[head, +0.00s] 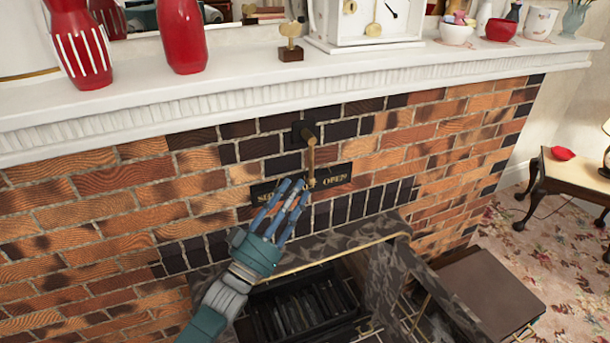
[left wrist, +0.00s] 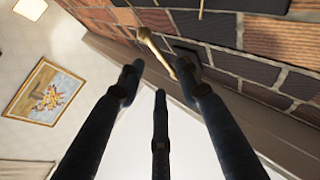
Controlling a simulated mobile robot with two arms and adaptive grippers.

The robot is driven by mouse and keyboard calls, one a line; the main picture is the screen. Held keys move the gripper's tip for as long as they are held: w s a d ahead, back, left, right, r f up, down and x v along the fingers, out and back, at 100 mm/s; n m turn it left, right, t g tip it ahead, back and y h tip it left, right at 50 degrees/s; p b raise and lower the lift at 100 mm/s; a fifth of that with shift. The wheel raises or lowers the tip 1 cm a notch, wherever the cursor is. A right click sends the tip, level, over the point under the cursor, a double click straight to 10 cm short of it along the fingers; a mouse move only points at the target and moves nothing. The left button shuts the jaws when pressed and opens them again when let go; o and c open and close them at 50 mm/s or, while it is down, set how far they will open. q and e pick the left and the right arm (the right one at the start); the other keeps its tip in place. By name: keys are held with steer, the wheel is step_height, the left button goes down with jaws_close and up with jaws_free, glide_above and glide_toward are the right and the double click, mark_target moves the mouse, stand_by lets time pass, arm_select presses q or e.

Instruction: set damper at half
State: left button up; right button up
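The damper lever (head: 311,155) is a thin brass rod on a dark mount (head: 302,133) in the brick chimney front. It hangs almost straight down over the middle of a black label plate (head: 338,176). "OPEN" is readable at the plate's right; my fingers and the lever hide part of the lettering. My left gripper (head: 291,191) is open and empty, just below and left of the lever's lower end. In the left wrist view a brass rod (left wrist: 155,49) shows beyond and between the spread fingers (left wrist: 158,78); I cannot tell whether they touch. My right gripper is out of view.
The white mantel (head: 250,75) overhangs above, carrying red vases (head: 183,35), a small trophy (head: 291,45), a clock and several bowls. Below is the firebox (head: 300,305) with a dark marbled surround (head: 345,238). A side table (head: 570,175) stands at right.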

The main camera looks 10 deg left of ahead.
arm_select(q)
steer(key=shift+v, duration=1.55)
